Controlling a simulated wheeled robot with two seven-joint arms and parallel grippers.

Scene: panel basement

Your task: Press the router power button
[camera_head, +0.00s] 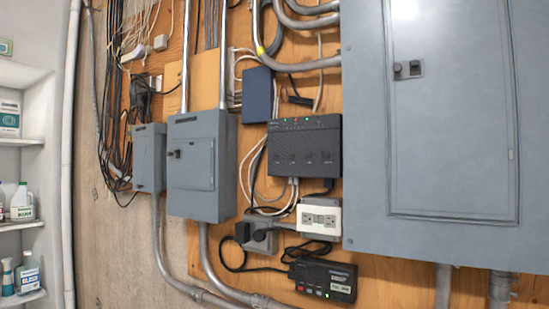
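A black box with a row of small lights along its top edge (304,150) is mounted on the wooden panel at the centre, with cables running from its underside. A smaller black device (322,280) sits lower on the panel, slightly tilted, with small red and green lit spots and a pale label on its front. Either could be the router; I cannot tell which. I cannot make out a power button clearly on either one. Neither of my grippers is in view.
A large grey electrical cabinet (455,130) fills the right side. Smaller grey boxes (203,192) with conduits stand left of centre. A white outlet (319,219) and a black plug (243,232) sit between the two black devices. Shelves with bottles (22,200) are far left.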

